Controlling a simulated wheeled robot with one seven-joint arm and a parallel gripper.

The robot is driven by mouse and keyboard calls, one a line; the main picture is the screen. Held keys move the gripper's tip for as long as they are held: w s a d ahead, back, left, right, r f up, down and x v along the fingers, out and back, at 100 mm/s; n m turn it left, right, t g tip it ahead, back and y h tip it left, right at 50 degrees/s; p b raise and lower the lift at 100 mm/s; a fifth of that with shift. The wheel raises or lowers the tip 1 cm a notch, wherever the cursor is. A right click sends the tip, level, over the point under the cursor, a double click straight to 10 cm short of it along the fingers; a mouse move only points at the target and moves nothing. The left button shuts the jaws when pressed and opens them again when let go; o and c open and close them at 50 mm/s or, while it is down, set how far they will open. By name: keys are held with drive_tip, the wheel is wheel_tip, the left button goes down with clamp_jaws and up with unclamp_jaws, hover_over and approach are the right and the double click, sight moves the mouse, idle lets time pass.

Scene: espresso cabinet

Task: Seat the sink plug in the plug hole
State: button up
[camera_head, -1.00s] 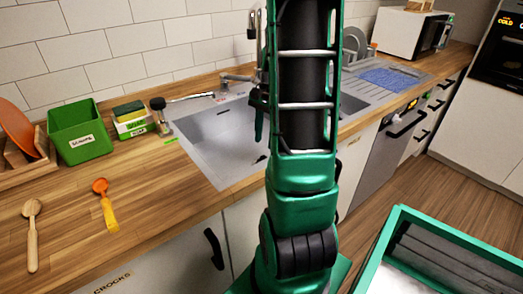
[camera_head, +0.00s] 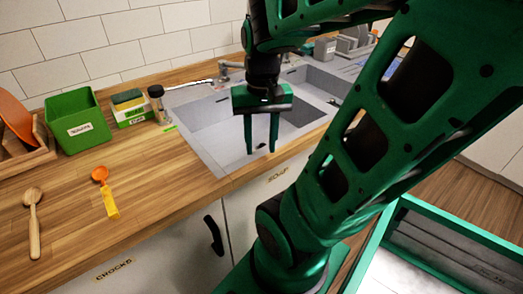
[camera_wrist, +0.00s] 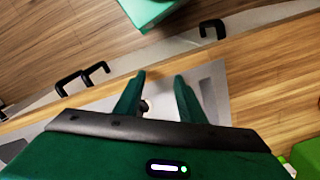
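The grey sink (camera_head: 195,135) is set into the wooden worktop. A small dark item (camera_head: 261,149), which looks like the sink plug, shows near the front of the sink, between my fingertips in the head view. It also appears as a dark shape between the fingers in the wrist view (camera_wrist: 144,106), partly hidden by the left finger. My gripper (camera_head: 262,151) points down over the sink with its fingers apart and nothing held between them. I cannot tell how far above the item the fingertips are. The plug hole is not clearly visible.
A green bin (camera_head: 78,124), a sponge holder (camera_head: 131,112) and a dark-topped bottle (camera_head: 158,103) stand left of the sink. An orange-and-yellow scoop (camera_head: 106,190) and a wooden spoon (camera_head: 33,220) lie on the worktop. The tap (camera_head: 226,72) rises behind the sink.

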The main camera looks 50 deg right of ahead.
drive_tip(key=s+a+n, duration=0.1)
drive_tip(key=s+n, duration=0.1)
drive_tip(key=s, duration=0.1)
drive_tip(key=shift+a+f, duration=0.2)
drive_tip(key=shift+a, duration=0.2)
drive_tip(key=shift+w+f, duration=0.25)
drive_tip(key=shift+w, duration=0.4)
